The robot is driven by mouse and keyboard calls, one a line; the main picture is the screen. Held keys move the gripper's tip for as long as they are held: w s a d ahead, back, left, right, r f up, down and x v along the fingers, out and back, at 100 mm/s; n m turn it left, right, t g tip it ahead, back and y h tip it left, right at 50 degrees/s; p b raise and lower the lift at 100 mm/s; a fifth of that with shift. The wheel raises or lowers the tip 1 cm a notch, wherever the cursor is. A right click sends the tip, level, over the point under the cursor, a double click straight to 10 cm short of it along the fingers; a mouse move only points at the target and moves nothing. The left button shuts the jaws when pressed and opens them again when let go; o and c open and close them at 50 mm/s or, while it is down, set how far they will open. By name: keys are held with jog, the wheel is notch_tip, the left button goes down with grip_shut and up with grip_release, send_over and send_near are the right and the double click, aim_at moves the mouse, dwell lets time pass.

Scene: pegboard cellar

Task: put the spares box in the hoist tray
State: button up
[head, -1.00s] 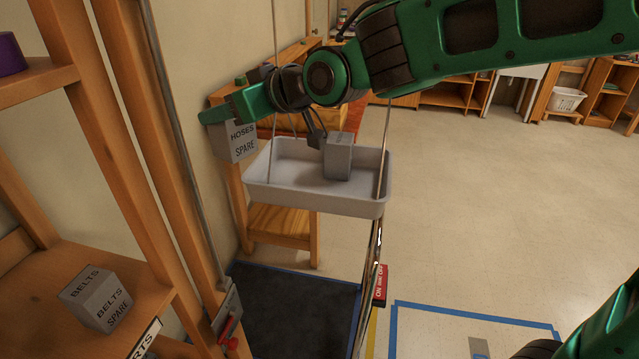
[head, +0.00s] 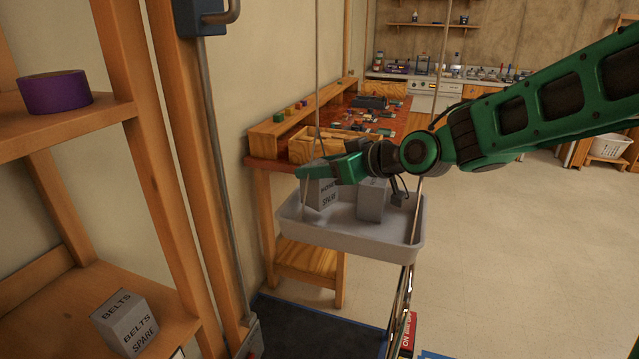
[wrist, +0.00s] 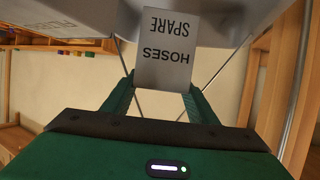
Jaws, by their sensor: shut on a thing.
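My gripper (head: 312,173) is shut on a grey box (head: 327,195) lettered HOSES SPARE, which also shows between the fingers in the wrist view (wrist: 168,50). The hoist tray (head: 345,239) is a pale grey, shallow tray hung on thin rods. The held box appears within the left part of the tray's outline; I cannot tell whether it touches the floor of the tray. A second grey box (head: 372,203) stands in the tray just right of it, its lettering mostly hidden by my arm.
A grey box lettered BELTS SPARE (head: 130,323) sits on the wooden shelf at left, with a purple round thing (head: 55,92) on the shelf above. A workbench (head: 380,118) with an open wooden box (head: 325,146) stands behind the tray. Open floor (head: 520,240) lies to the right.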

aim_at(330, 181)
notch_tip(330, 181, down, 4)
jog(key=shift+r, duration=0.1)
jog(key=o, duration=1.1)
jog(key=shift+o, duration=0.2)
jog(key=shift+s+d+r, duration=0.2)
jog(key=shift+s+d, duration=0.05)
jog(key=shift+d, duration=0.05)
jog(key=v, duration=1.1)
